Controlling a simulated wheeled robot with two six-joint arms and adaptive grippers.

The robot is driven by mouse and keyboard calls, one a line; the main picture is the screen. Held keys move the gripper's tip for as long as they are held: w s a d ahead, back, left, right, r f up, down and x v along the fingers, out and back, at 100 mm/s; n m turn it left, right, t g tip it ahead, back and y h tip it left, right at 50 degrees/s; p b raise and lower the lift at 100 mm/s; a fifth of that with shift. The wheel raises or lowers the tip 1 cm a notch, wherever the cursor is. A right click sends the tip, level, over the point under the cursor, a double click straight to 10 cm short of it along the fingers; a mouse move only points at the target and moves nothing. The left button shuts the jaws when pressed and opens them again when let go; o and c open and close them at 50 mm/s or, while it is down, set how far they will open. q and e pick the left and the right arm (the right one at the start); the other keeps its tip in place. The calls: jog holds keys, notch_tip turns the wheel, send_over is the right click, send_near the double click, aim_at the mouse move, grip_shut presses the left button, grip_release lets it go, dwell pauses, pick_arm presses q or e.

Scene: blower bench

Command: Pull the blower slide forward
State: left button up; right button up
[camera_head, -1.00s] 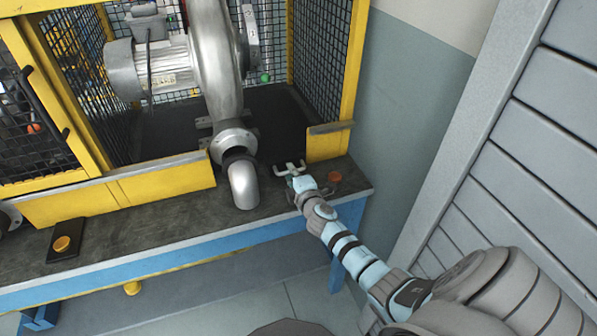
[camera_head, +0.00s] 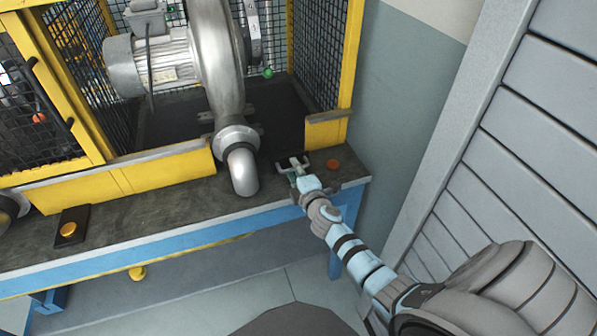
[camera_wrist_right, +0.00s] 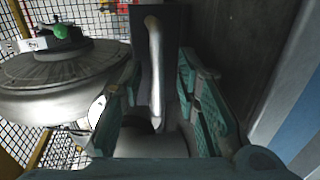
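The blower (camera_head: 218,65) is a silver metal housing with a motor on its left and a bent outlet pipe (camera_head: 242,170) at the front. It stands inside the yellow-framed mesh enclosure. My right gripper (camera_head: 294,166) is at the bench front, right of the outlet pipe. In the right wrist view its two teal fingers (camera_wrist_right: 155,105) are apart. A silver bar like a handle (camera_wrist_right: 154,60) shows between them, in front of a dark plate; I cannot tell whether the fingers touch it. The blower (camera_wrist_right: 65,80) also shows there at left. My left gripper is out of view.
A yellow knob on a dark plate (camera_head: 69,229) is at the bench's left. The yellow enclosure post (camera_head: 327,130) stands close behind my gripper. A grey slatted panel (camera_head: 530,120) stands at right.

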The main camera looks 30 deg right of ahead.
jog(key=v, duration=1.1)
jog(key=shift+s, duration=0.4)
jog(key=shift+a, duration=0.1)
jog(key=s+f+m+g+y, duration=0.1)
jog(key=s+f+m+g, duration=0.5)
jog(key=f, duration=0.7)
jog(key=s+f+m+g+y, duration=0.1)
jog(key=s+f+m, duration=0.2)
jog(key=s+f, duration=0.75)
jog(key=s+a+f+m+g, duration=0.3)
jog(key=s+f, duration=0.4)
jog(key=s, duration=0.4)
jog(key=s+a+f+m+g+y, duration=0.1)
jog(key=s+a+f+m+g, duration=0.1)
jog(key=s+f, duration=0.6)
jog(key=s+a+g, duration=0.1)
jog(key=s+g, duration=0.1)
jog(key=s, duration=0.2)
jog(key=shift+f+m, duration=0.3)
jog(key=shift+m, duration=0.1)
